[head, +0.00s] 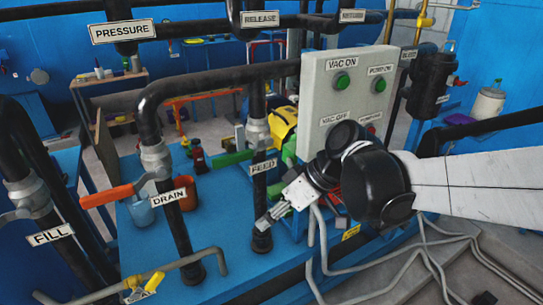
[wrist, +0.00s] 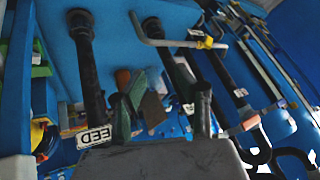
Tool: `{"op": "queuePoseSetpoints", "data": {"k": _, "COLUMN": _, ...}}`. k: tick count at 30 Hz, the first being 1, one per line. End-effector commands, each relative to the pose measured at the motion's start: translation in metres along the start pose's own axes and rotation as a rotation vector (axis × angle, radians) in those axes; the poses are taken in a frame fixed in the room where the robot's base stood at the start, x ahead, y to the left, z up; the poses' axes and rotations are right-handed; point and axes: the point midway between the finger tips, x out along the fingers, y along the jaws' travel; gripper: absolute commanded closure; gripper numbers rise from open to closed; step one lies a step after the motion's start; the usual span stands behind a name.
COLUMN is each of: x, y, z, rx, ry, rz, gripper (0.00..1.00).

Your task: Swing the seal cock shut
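No label that I can read says SEAL. A small cock with a yellow handle (head: 150,283) sits on a thin grey bent pipe (head: 200,258) at the lower left of the head view, with a tag whose text is unreadable. A yellow handle on a bent pipe also shows at the top of the wrist view (wrist: 206,42); it looks like the same cock. My gripper (head: 268,219) is beside the lower part of the FEED pipe (head: 259,197), away from the yellow handle. In the wrist view its fingers (wrist: 161,100) are apart with nothing held between them.
The DRAIN pipe (head: 178,222), with an orange lever (head: 112,194), stands between my gripper and the yellow handle. The FILL pipe (head: 62,250) is at far left. A grey button panel (head: 345,95) stands behind my wrist. Cups (head: 141,213) stand on the blue deck.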

Motion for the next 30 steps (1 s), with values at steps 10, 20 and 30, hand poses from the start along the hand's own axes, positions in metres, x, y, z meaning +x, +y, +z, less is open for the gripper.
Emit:
{"op": "queuePoseSetpoints", "data": {"k": 10, "x": 0.004, "y": 0.000, "z": -0.001, "rx": 0.042, "ry": 0.001, "rz": -0.012, "gripper": 0.91}}
{"op": "queuePoseSetpoints", "data": {"k": 20, "x": 0.053, "y": -0.001, "z": -0.017, "rx": 0.601, "ry": -0.040, "rz": -0.159, "gripper": 1.00}}
{"op": "queuePoseSetpoints", "data": {"k": 30, "x": 0.114, "y": -0.007, "z": -0.027, "rx": 1.281, "ry": -0.216, "rz": -0.302, "gripper": 1.00}}
